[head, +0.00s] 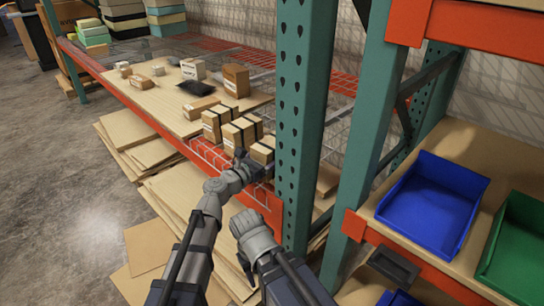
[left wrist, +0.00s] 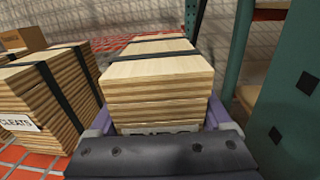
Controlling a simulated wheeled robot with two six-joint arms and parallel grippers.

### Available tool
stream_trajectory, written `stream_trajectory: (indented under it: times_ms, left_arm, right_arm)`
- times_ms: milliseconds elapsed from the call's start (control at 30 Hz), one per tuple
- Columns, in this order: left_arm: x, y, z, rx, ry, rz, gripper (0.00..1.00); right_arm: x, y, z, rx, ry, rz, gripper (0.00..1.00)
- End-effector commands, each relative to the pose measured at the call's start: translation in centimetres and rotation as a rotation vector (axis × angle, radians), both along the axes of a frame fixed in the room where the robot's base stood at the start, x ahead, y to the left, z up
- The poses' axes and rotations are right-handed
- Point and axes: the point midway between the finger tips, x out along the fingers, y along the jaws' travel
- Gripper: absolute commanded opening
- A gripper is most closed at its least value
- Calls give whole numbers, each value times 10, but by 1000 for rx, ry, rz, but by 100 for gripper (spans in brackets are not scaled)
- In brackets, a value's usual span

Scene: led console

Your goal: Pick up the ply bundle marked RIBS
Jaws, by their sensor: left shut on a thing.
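A plywood bundle with dark straps (left wrist: 160,88) stands straight ahead in the left wrist view, between the purple fingers of my left gripper (left wrist: 162,122), which is shut on it. Its front label is mostly hidden behind the gripper body; only the tops of the letters show. The same bundle (head: 264,150) is at the right end of the row in the head view, beside the green post, with my left gripper (head: 243,160) at its front. My right gripper (head: 246,268) hangs low, away from the shelf; its jaw opening is unclear.
A bundle marked CLEATS (left wrist: 40,92) stands close on the left, with other bundles (head: 222,122) in the row. The green post (head: 299,120) rises close on the right. Blue (head: 430,205) and green (head: 520,245) bins sit on the right shelf.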

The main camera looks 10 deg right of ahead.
Motion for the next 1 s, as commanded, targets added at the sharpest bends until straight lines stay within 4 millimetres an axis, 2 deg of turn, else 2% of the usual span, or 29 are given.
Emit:
stream_trajectory:
  times_ms: [67, 300, 767, 1000]
  left_arm:
    - [0, 0, 0, 0, 0, 0, 28]
    - [0, 0, 0, 0, 0, 0, 1]
    - [0, 0, 2, -1, 0, 0, 0]
    - [0, 0, 17, -1, 0, 0, 0]
  right_arm:
    - [0, 0, 0, 0, 0, 0, 50]
    - [0, 0, 0, 0, 0, 0, 50]
    - [0, 0, 2, 0, 0, 0, 50]
    - [0, 0, 16, 0, 0, 0, 50]
